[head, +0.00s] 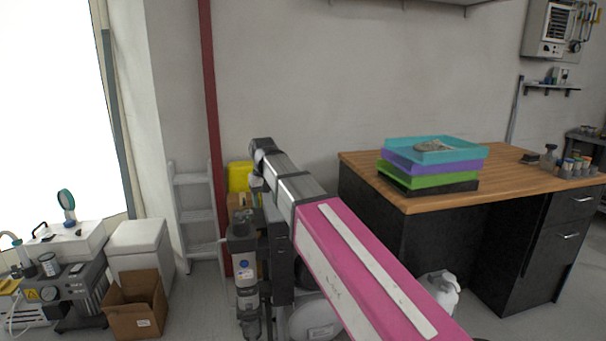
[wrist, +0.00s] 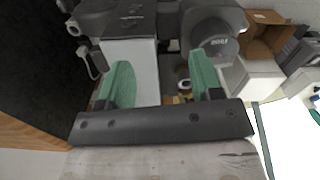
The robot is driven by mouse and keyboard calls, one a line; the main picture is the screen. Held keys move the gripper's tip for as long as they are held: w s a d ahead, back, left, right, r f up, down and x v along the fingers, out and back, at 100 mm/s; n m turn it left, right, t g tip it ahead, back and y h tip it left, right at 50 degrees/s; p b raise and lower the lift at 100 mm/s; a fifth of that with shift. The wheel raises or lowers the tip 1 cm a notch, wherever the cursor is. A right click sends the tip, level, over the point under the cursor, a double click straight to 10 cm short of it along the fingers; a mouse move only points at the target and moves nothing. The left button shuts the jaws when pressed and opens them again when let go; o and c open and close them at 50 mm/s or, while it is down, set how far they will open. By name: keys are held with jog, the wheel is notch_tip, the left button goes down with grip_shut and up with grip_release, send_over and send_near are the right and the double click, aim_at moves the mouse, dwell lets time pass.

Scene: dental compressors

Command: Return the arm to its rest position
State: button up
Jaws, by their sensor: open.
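My arm reaches forward from the bottom right of the head view, with a pink link and grey joints, and its wrist part hangs down near the centre left. My gripper (wrist: 160,84) shows in the wrist view as two green fingers set well apart on a dark bar. It is open, with nothing held between the fingers. Its fingertips cannot be made out in the head view. Dark grey machinery (wrist: 212,30) and a pale box-like surface (wrist: 138,62) lie beyond the fingers in the wrist view.
A wooden-topped desk (head: 520,178) with stacked coloured trays (head: 433,153) stands right of my arm. A grey ladder (head: 196,212), a red pipe (head: 212,120) and a yellow container (head: 239,176) are behind it. A cardboard box (head: 136,306) and white bin (head: 140,250) stand at left.

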jog(key=s+d+f+m, duration=0.2)
jog(key=d+f, duration=1.4)
jog(key=f, duration=0.1)
jog(key=s+d+f+m, duration=0.1)
jog(key=s+d+f, duration=0.4)
jog(key=d+f, duration=0.2)
jog(key=s+d+f+m, duration=0.1)
jog(key=s+d+f, duration=0.4)
jog(key=d+f, duration=0.2)
jog(key=shift+d+f, duration=0.15)
jog(key=shift+d, duration=0.65)
